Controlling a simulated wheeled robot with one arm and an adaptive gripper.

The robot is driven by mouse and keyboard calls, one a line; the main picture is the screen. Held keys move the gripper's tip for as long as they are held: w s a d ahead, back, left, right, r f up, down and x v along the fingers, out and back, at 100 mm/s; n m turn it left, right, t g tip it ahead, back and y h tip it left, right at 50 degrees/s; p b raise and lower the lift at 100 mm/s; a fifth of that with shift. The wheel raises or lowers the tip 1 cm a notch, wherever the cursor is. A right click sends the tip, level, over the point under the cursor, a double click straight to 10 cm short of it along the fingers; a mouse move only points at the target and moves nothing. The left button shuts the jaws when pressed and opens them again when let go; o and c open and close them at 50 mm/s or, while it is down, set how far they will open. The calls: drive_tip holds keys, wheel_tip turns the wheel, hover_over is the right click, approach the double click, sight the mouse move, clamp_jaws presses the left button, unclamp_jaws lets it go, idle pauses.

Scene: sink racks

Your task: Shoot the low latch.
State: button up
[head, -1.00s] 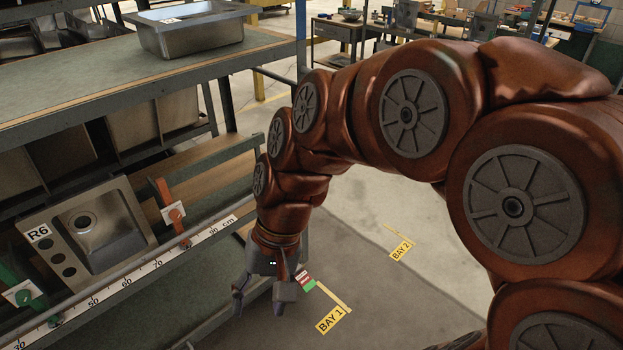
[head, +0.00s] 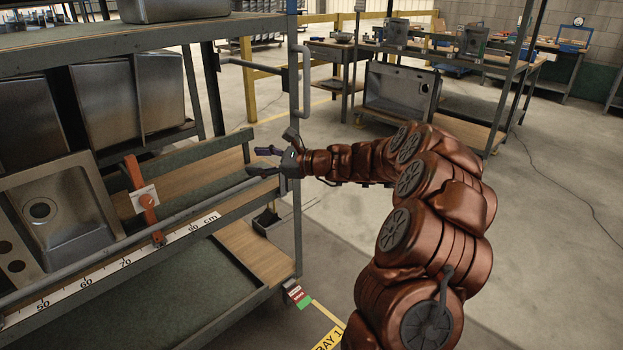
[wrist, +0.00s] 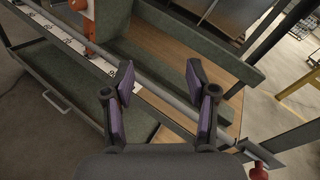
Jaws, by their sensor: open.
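My gripper (head: 263,161) is open and empty. In the head view it is beside the rack's right corner post, its fingers pointing left over the rack's end. In the wrist view the spread fingers (wrist: 160,80) have dark purple pads, with the rail and a wooden shelf behind them. A red knob-like part (wrist: 259,170) shows at the wrist view's lower right, by the rack's end; I cannot tell whether it is the low latch. A red, white and green tag (head: 298,294) sits low at the rack's corner. No latch bolt is clearly seen.
An orange upright stop (head: 141,198) stands on the rail with a cm scale (head: 120,264). A steel sink (head: 62,208) leans left of it. A vertical grey handle (head: 304,82) is at the rack post. Open floor (head: 330,225) lies right of the rack.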

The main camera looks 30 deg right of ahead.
drive_tip(key=w+d+f+m+t+h+b, duration=0.1)
drive_tip(key=d+f+m+t+h+b, duration=0.15)
drive_tip(key=d+f+m, duration=0.65)
drive_tip(key=w+d+f+m+t+h+b, duration=0.1)
drive_tip(key=w+d+f+t+h+b, duration=0.2)
drive_tip(key=d, duration=1.1)
drive_tip(key=w+a+h, duration=0.1)
drive_tip(key=w, duration=0.5)
drive_tip(key=shift+f+g, duration=0.1)
drive_tip(key=shift+g, duration=0.15)
clamp_jaws()
